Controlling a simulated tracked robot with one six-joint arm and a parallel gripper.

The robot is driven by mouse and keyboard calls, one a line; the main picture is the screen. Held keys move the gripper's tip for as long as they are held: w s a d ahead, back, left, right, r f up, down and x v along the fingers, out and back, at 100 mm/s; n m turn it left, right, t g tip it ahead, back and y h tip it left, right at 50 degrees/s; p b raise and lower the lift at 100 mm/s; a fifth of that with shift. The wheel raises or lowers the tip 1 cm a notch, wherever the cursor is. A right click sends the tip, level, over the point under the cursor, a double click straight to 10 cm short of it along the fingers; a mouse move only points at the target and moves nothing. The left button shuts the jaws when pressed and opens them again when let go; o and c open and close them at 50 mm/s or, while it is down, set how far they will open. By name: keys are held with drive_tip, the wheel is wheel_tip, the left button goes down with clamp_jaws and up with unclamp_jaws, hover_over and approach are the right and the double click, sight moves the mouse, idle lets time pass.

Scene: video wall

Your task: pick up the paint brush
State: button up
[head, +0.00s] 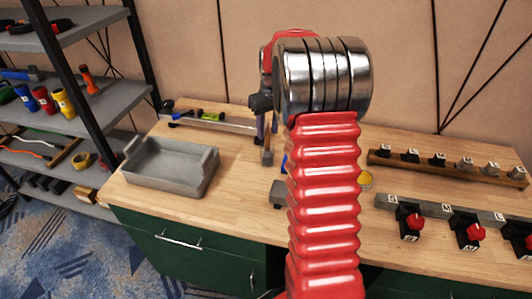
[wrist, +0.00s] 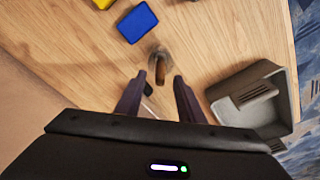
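What looks like the paint brush (wrist: 160,66), with a brown handle and a grey end, is on the wooden worktop in the wrist view. In the head view it shows small (head: 267,157), below my gripper and partly hidden by it. It seems to stand upright, but its exact tilt is hard to tell. My gripper (wrist: 158,97) is open, its two dark fingers apart with nothing held between them. The brush lies between and just beyond the fingertips in the wrist view. In the head view my gripper (head: 267,134) points down over the worktop.
A grey tray (head: 150,181) stands left on the worktop (head: 240,190). A blue block (wrist: 137,22) and a yellow item (wrist: 102,3) lie near the brush. A row of red-knobbed switches (head: 466,232) is at right; shelves (head: 95,92) stand at left.

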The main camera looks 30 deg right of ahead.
sight(267, 147)
wheel_tip(267, 147, down, 2)
drive_tip(key=shift+w+f, duration=0.1)
drive_tip(key=shift+w, duration=0.05)
idle(0.5)
clamp_jaws()
